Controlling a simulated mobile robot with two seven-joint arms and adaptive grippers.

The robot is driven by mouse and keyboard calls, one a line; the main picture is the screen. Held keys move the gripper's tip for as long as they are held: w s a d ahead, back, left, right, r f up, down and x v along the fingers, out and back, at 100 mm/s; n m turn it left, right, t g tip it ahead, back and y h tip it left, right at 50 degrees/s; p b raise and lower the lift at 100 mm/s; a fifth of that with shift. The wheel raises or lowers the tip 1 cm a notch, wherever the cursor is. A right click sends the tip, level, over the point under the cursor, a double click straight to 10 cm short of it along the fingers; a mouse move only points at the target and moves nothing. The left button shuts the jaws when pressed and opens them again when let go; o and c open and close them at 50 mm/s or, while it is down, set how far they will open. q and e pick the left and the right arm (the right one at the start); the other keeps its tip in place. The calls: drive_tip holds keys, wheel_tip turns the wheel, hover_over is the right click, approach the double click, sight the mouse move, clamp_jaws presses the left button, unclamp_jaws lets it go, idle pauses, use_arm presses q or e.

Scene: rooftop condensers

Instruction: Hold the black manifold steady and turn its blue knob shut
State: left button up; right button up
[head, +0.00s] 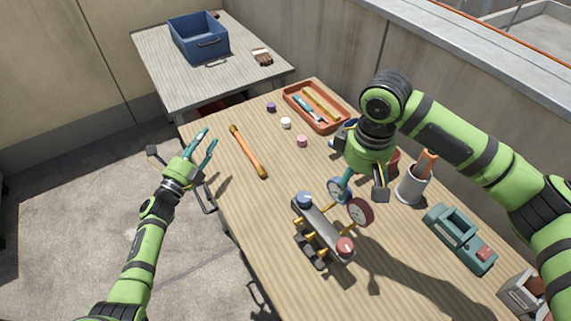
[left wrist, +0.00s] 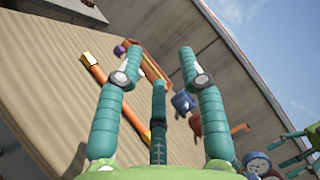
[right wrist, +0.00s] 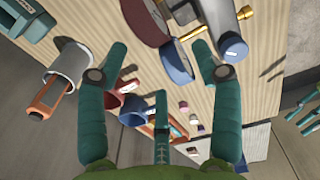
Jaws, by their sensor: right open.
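The black manifold (head: 322,226) lies on the wooden table, with brass fittings along its side. Its blue knob (head: 304,200) is at the far end and a red knob (head: 346,247) at the near end. A blue-rimmed gauge (head: 339,190) and a red-rimmed gauge (head: 359,212) are attached beside it. My right gripper (right wrist: 160,50) is open above the gauges, with both gauges in front of its fingers in the right wrist view; its fingers are partly hidden in the head view. My left gripper (head: 208,140) is open and empty, left of the table edge, away from the manifold.
An orange tube (head: 248,151) lies near the left edge. A red tray (head: 318,107), small caps, a cup (head: 413,186) with an orange-handled tool and a teal device (head: 460,238) surround the manifold. A second table (head: 180,85) holds a blue crate (head: 199,38).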

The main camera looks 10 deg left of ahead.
sight(352, 202)
use_arm(q)
drive_tip(key=s+d+r+m+g+h, duration=0.2)
drive_tip(key=d+r+m+g+h, duration=0.45)
drive_tip(key=d+m, duration=0.3)
drive_tip(key=s+d+r+m+g+h, duration=0.1)
drive_tip(key=d+r+m+g+h, duration=0.6)
drive_tip(key=d, duration=0.4)
drive_tip(key=s+d+m+g+y, duration=0.7)
drive_tip(key=s+d+m, duration=0.2)
drive_tip(key=m, duration=0.2)
use_arm(e)
drive_tip(key=shift+f, duration=0.45)
use_arm(q)
drive_tip(key=s+a+f+m+t+y, duration=0.1)
drive_tip(key=a+f+m+y, duration=0.1)
drive_tip(key=a+y, duration=0.4)
drive_tip(key=shift+s+f+y, duration=0.35)
drive_tip(key=shift+f+y, duration=0.55)
drive_tip(key=shift+y, duration=0.35)
use_arm(e)
drive_tip(key=shift+f, duration=3.15)
